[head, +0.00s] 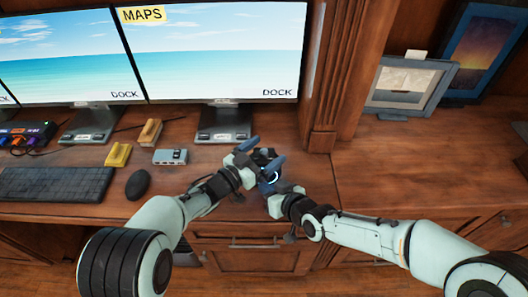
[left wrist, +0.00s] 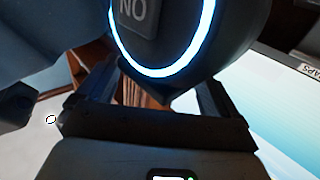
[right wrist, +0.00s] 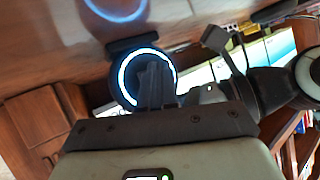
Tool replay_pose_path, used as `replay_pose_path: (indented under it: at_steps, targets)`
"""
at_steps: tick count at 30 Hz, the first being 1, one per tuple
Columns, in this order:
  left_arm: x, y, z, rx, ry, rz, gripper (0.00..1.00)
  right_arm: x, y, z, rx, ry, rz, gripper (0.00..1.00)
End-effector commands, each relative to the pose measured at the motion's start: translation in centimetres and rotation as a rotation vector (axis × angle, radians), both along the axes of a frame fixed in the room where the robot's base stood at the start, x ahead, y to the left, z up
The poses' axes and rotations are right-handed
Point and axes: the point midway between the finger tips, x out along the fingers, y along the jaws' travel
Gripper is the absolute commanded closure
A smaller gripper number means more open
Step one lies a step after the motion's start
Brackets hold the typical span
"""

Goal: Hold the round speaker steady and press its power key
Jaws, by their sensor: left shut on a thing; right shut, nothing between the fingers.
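The round speaker (head: 264,155) is dark with a glowing white-blue ring, at the desk's front edge in the head view. In the left wrist view the speaker (left wrist: 182,38) fills the top, with a grey key (left wrist: 137,14) inside the ring whose letters read NO, possibly ON upside down. My left gripper (left wrist: 158,80) is shut on the speaker's body, a finger on either side. My right gripper (right wrist: 155,80) is shut and empty. In the right wrist view its fingers overlap the ring of the speaker (right wrist: 126,80) and hide the key; I cannot tell whether they touch it.
A mouse (head: 138,184), a keyboard (head: 55,184), a small grey box (head: 170,156) and yellow blocks (head: 118,155) lie on the desk to the left. Monitors (head: 220,50) stand behind. A wooden post (head: 340,75) rises at the back right. The right-hand top (head: 420,165) is mostly clear.

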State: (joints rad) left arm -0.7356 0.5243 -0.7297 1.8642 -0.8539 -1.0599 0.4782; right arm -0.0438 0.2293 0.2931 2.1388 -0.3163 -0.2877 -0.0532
Motion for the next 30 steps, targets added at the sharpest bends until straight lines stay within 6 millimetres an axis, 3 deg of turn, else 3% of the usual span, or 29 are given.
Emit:
replay_pose_path:
  at_steps: [10,24,30]
  targets:
    - [0.0,0.0,0.0,0.001,0.001,0.0,0.47,-0.5,0.0,0.0,-0.001,0.002,0.001,1.0]
    - [0.0,0.0,0.0,0.001,0.001,0.0,0.47,-5.1,0.0,0.0,-0.001,0.001,0.002,1.0]
    - [0.0,0.0,0.0,0.001,0.001,0.0,0.47,-6.1,0.0,0.0,0.0,0.001,0.0,1.0]
